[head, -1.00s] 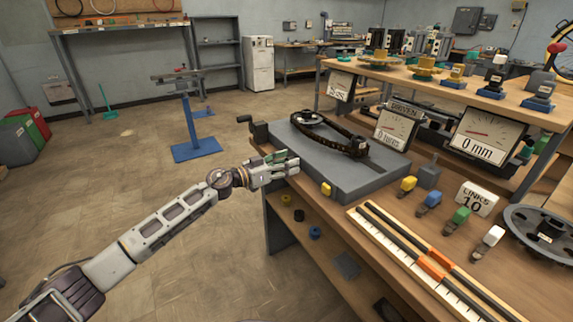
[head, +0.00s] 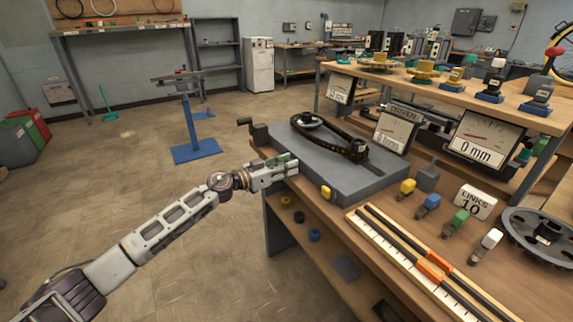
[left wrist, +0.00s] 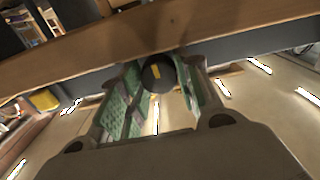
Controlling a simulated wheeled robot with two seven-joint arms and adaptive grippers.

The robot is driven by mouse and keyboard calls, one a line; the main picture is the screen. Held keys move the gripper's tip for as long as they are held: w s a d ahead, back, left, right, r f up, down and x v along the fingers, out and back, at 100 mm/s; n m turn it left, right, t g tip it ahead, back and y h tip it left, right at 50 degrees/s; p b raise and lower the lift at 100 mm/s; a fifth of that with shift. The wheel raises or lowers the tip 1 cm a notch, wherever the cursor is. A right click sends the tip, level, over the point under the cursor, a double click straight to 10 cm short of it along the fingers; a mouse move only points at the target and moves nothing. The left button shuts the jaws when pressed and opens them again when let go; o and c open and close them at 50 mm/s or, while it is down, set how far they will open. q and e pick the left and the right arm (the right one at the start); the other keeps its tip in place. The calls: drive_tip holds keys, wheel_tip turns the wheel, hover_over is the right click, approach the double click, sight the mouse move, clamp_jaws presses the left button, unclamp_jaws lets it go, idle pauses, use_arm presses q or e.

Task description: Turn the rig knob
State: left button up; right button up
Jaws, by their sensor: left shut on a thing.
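The rig is a flat grey bed (head: 372,182) on the bench, with a dark chain loop (head: 335,137) around sprockets on top. The rig knob (left wrist: 158,75) is a dark round piece with a yellow mark, at the rig's front edge. My left gripper (head: 287,166) is at the left front corner of the grey bed. Its green-padded fingers (left wrist: 158,98) are shut on the knob in the left wrist view. In the head view the fingers hide the knob. My right gripper is not in view.
A black crank handle (head: 244,121) sticks out left of the rig. Dial panels (head: 393,130) stand behind. Coloured blocks, a ruler rail (head: 410,260) and a large sprocket (head: 545,235) lie to the right.

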use_arm(q)
drive_tip(key=shift+m+p, duration=0.4)
drive_tip(key=shift+p, duration=0.15)
drive_tip(key=o, duration=1)
drive_tip(key=shift+a, duration=0.1)
drive_tip(key=v, duration=1.2)
drive_tip(key=shift+o, duration=0.2)
